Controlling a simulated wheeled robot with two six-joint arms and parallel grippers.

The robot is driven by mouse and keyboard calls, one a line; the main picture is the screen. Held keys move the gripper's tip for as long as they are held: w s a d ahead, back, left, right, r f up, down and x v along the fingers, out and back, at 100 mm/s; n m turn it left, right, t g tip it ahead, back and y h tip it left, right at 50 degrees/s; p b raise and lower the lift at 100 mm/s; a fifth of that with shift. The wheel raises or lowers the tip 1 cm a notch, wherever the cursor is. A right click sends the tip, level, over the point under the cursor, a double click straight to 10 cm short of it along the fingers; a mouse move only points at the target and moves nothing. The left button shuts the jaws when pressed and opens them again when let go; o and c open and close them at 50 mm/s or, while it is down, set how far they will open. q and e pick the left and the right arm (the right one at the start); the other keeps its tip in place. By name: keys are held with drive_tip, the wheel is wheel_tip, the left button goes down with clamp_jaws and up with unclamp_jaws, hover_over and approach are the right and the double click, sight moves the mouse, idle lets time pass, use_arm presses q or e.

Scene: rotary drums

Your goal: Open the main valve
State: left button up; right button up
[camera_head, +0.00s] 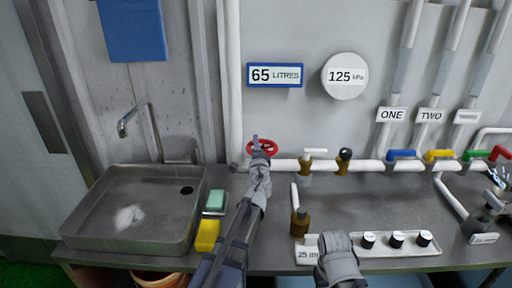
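A red handwheel valve (271,148) sits at the left end of the horizontal white pipe, by the wall. No label naming it as the main valve can be read. My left gripper (257,150) is at the left side of the wheel and covers part of it. I cannot tell whether it touches or grips the rim. My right gripper (338,250) is low in the picture, over the front of the counter, near the small label plate. Its fingertips are not clear.
A steel sink (90,232) is at left, with a sponge (207,235) beside it. Brass fittings (305,167) and coloured handles (402,154) line the pipe to the right. A brass outlet (299,222) and a knob panel (395,250) occupy the counter front.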

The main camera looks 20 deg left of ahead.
use_arm(q)
clamp_jaws()
drive_tip(key=shift+n+y, duration=0.3)
drive_tip(key=shift+y, duration=0.2)
drive_tip(key=n+g+y, duration=0.3)
drive_tip(key=y, duration=0.1)
drive_tip(key=shift+s+d, duration=0.1)
drive_tip(key=shift+s, duration=0.15)
drive_tip(key=n+g+y, duration=0.3)
drive_tip(key=g, duration=0.1)
drive_tip(key=shift+s+d+n+y, duration=0.1)
drive_tip(key=shift+s+n+y, duration=0.2)
drive_tip(key=shift+n+y, duration=0.1)
drive_tip(key=n+g, duration=0.1)
drive_tip(key=g, duration=0.1)
drive_tip(key=n+g+y, duration=0.1)
drive_tip(key=g, duration=0.1)
drive_tip(key=n+g+y, duration=0.1)
drive_tip(key=n+g, duration=0.1)
drive_tip(key=shift+s+d, duration=0.2)
drive_tip(key=shift+s, duration=0.2)
drive_tip(key=shift+s+d+n+g+y, duration=0.1)
drive_tip(key=shift+s+n+g+y, duration=0.1)
drive_tip(key=shift+n+g, duration=0.6)
drive_tip(key=shift+s+n+g+y, duration=0.2)
drive_tip(key=shift+n+g, duration=0.2)
drive_tip(key=shift+g, duration=0.7)
